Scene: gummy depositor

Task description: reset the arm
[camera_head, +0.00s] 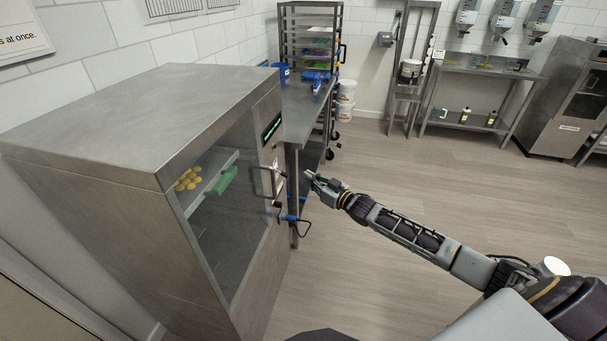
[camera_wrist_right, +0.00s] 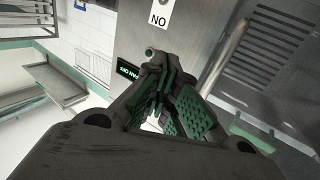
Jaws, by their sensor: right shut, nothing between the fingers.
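My right gripper (camera_head: 311,179) reaches in from the right in the head view, its tip in front of the right side of the steel cabinet (camera_head: 105,85). In the right wrist view its fingers (camera_wrist_right: 158,85) are drawn together and hold nothing. A steel door handle (camera_wrist_right: 222,57) shows to their right and looks apart from them. The fingers point at the cabinet's front, with a dark display with green letters (camera_wrist_right: 128,70) just left of them. The left gripper is out of view.
Yellow pieces (camera_head: 187,179) and a green item (camera_head: 224,181) show behind the cabinet's glass door. A steel table (camera_head: 304,112) stands behind the cabinet, with a tray rack (camera_head: 310,30) beyond. Open floor (camera_head: 420,165) lies right of them, with a wall table (camera_head: 485,68) far back.

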